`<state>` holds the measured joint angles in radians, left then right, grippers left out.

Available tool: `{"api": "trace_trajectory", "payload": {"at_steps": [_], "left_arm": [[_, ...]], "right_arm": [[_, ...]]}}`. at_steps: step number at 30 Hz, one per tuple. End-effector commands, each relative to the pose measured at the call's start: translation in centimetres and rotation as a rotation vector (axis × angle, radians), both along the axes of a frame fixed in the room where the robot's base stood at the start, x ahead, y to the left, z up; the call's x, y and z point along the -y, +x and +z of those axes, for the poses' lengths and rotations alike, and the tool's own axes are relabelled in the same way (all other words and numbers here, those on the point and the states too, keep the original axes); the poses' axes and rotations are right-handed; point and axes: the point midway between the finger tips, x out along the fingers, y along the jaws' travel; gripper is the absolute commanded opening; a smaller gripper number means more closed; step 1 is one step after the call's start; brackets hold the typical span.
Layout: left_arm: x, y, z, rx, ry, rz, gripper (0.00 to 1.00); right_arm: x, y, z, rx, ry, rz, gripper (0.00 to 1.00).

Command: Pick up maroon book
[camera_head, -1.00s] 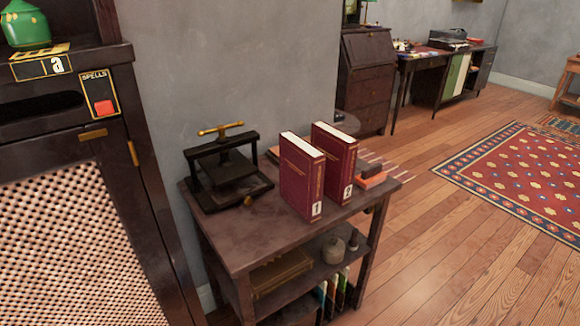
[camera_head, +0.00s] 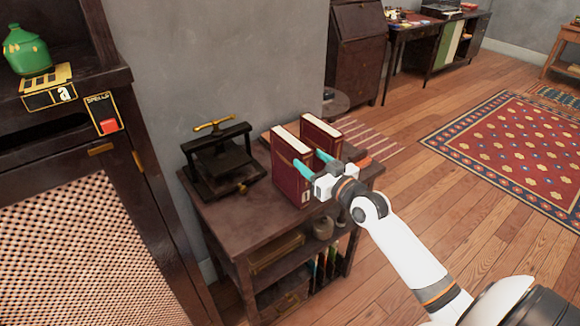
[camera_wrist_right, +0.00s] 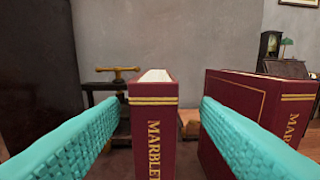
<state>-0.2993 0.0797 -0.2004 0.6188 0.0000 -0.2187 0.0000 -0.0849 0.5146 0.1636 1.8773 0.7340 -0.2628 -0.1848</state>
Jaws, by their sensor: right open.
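Two maroon books stand upright on a small dark table (camera_head: 235,226). The nearer maroon book (camera_head: 287,168), marked 1 in the earlier head view, is on the left; the other maroon book (camera_head: 310,133) is behind it to the right. My right gripper (camera_head: 311,162) is open at the nearer book. In the right wrist view, the spine of one maroon book (camera_wrist_right: 153,130) stands between the two teal fingers, with gaps on both sides. The second maroon book (camera_wrist_right: 245,100) is partly behind the right finger. My left gripper is out of view.
A black book press (camera_head: 220,160) with a brass handle stands left of the books. A dark cabinet (camera_head: 85,200) with a mesh front is at the left, with a green pot (camera_head: 27,50) on its shelf. Open wooden floor (camera_head: 450,210) lies to the right.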

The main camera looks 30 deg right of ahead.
Motion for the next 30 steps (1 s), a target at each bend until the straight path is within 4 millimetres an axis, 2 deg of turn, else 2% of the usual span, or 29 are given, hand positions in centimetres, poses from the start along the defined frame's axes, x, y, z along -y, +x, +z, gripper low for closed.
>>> {"api": "trace_trajectory", "payload": {"at_steps": [3,8,18,26,27,30], "left_arm": [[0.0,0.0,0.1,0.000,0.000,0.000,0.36],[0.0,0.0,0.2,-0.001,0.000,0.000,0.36],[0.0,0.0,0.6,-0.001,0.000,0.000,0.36],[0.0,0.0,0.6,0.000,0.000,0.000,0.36],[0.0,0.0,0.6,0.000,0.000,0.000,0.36],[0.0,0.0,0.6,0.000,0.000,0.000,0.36]], "right_arm": [[-0.1,1.2,0.0,0.000,0.000,-0.001,0.56],[-0.2,2.1,0.0,-0.001,0.001,0.000,0.56],[-0.8,6.4,-0.3,-0.002,-0.001,-0.001,0.56],[-0.9,6.7,-0.4,-0.003,-0.001,0.000,0.56],[-0.9,6.7,-0.4,-0.003,-0.001,0.000,0.55],[-0.9,6.7,-0.4,-0.003,-0.001,0.000,0.38]]}}
